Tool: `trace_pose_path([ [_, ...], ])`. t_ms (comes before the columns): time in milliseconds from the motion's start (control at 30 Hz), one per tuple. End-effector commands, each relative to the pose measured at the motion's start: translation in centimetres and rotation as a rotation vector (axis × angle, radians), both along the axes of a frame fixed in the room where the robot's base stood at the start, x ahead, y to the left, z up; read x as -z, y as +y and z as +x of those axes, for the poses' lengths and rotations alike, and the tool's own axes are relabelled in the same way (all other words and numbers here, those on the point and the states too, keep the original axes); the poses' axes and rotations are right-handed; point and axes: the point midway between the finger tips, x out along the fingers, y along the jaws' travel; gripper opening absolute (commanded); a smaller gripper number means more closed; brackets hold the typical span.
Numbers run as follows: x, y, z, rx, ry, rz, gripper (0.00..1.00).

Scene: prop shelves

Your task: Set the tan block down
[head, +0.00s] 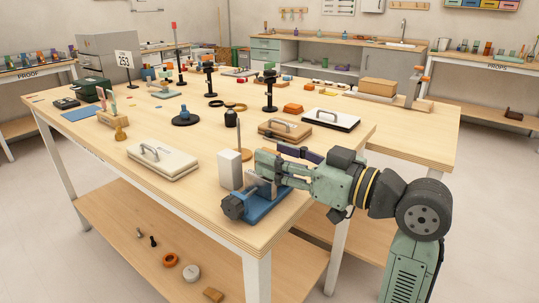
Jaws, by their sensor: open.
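My gripper (267,172) is at the front right corner of the table, just above a blue vise-like fixture (268,208) with a dark round knob. Its fingers point left and are open. I cannot make out a tan block between the fingers; the fixture and fingers overlap there. A tan block (378,87) lies on a pale slab at the back right, well away from my gripper. A smaller tan-brown block (213,295) lies on the lower shelf. I cannot tell which one the task names.
A white upright block (230,170) stands just left of my gripper. A cream case with a handle (163,162) lies farther left. A brown handled case (285,131) and a white one (331,119) lie behind. The table's front edge (165,203) is close; bare wood lies left of the cream case.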

Motion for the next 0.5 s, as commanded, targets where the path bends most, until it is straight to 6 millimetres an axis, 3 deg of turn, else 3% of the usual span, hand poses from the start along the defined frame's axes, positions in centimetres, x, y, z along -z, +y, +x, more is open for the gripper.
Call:
trace_pose_path([
  [233, 0.2, -4.6, -3.3, 0.005, -0.001, 0.0, 0.44],
  [500, 0.1, -7.4, -5.4, 0.002, 0.0, -0.001, 0.44],
])
